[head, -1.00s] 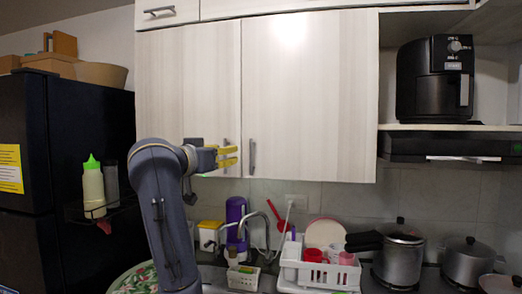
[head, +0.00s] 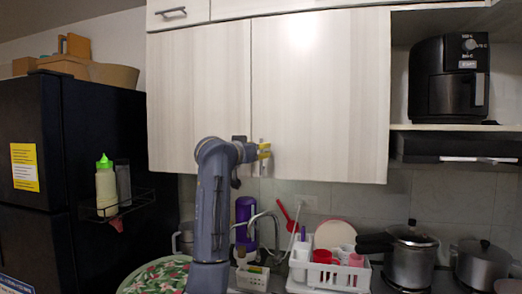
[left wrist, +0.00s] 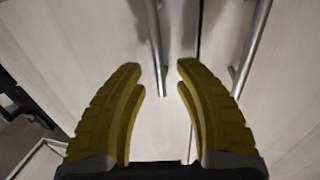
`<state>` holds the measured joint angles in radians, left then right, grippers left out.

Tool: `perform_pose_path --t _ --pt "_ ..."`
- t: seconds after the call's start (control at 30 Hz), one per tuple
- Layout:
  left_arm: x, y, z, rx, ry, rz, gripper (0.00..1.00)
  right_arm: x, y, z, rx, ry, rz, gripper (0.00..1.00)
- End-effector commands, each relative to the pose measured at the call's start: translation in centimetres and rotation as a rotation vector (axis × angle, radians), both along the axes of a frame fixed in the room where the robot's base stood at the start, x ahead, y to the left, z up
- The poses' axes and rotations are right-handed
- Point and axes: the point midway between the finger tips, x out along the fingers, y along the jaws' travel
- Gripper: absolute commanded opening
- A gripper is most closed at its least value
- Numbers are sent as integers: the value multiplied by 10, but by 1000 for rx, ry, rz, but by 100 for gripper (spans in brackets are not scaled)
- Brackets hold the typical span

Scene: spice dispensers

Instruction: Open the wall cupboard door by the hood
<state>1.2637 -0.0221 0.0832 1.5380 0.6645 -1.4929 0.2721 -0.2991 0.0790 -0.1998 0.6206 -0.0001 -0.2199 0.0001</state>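The pale wood door (head: 325,100) of the wall cupboard, the one nearer the hood, hangs shut. A pale door (head: 200,100) to its left is also shut. My left gripper (head: 266,151) is at the lower inner corner of the right door, over its metal bar handle (head: 262,169), and partly covers it. In the left wrist view its yellow fingers (left wrist: 160,68) are spread open. One bar handle (left wrist: 157,45) shows between the fingertips and a second handle (left wrist: 248,50) is to the right. I cannot tell whether a finger touches either. My right gripper is not in view.
The hood (head: 455,149) is right of the door, under a shelf with a black air fryer (head: 448,80). Below are a faucet (head: 264,220), a white dish rack (head: 325,275) and pots (head: 410,258). A black fridge (head: 90,130) stands at left.

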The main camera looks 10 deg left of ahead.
Motion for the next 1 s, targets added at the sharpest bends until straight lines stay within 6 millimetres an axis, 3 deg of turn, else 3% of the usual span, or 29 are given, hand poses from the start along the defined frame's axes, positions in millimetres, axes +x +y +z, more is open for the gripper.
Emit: perform_pose_path --t 0.3,0.7,1.0 --pt "19 -4 0 0 0 0 32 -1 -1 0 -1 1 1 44" --pt "21 -5 0 0 0 0 34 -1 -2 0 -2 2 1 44" --pt "21 -5 0 0 0 0 0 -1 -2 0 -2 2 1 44"
